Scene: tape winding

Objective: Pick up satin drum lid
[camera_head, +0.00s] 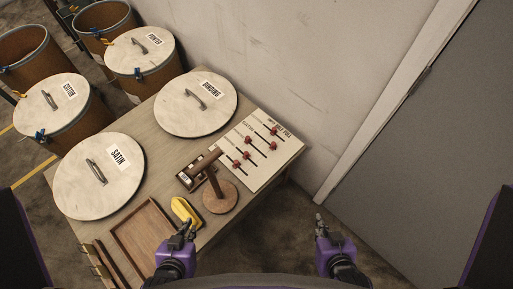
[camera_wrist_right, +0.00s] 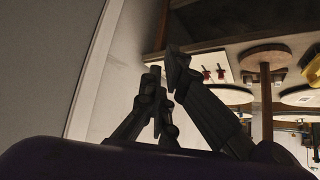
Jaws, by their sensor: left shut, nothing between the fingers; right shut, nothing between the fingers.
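The satin drum lid (camera_head: 86,188) is a round, pale disc with a dark handle and a label reading SATIN. It lies at the left end of the wooden table in the head view. My left gripper (camera_head: 187,229) is shut and empty near the table's front edge, to the right of the satin lid and apart from it. My right gripper (camera_head: 320,219) is shut and empty, off the right side of the table. Its fingers also show in the right wrist view (camera_wrist_right: 167,75).
A second lid marked BINDING (camera_head: 190,112) lies at the table's back. A wooden tray (camera_head: 118,231), a yellow object (camera_head: 181,207), a wooden stand (camera_head: 220,202) and a panel with red knobs (camera_head: 280,155) share the table. Lidded drums (camera_head: 150,78) stand behind. A grey door (camera_head: 420,160) is at right.

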